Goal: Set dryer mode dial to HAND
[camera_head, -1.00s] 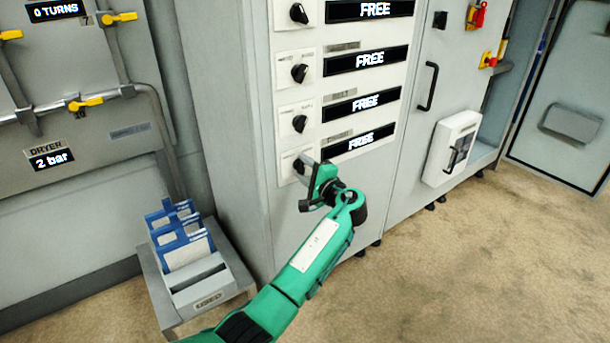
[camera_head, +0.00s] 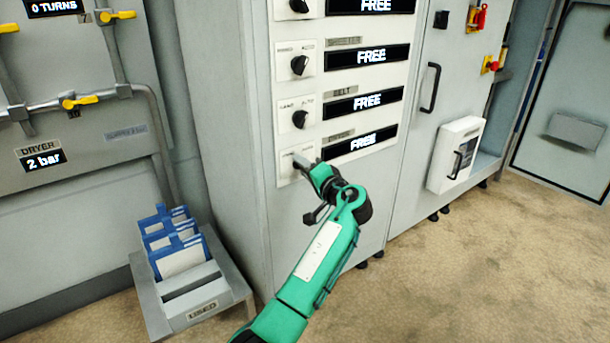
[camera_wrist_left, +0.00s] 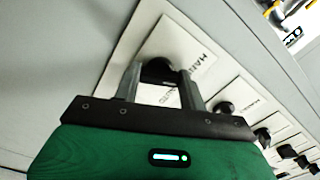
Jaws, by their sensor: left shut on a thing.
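The dryer mode dial (camera_wrist_left: 158,70) is a black knob on a white plate in the left wrist view. HAND lettering shows at the right of its plate. In the head view its plate (camera_head: 285,168) is the lowest in the column, and the knob is hidden behind my gripper. My left gripper (camera_head: 303,163) is at that plate, shut on the dial. In the left wrist view its two grey fingers (camera_wrist_left: 159,84) stand on either side of the knob. The dial's exact pointing direction is hard to tell. My right gripper is out of view.
Similar knobs, such as the belt one (camera_head: 299,119), sit above, beside displays reading FREE (camera_head: 362,142). A grey stand (camera_head: 190,295) with blue-framed cards is on the floor at left. A black door handle (camera_head: 430,88) is to the right. The floor at right is clear.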

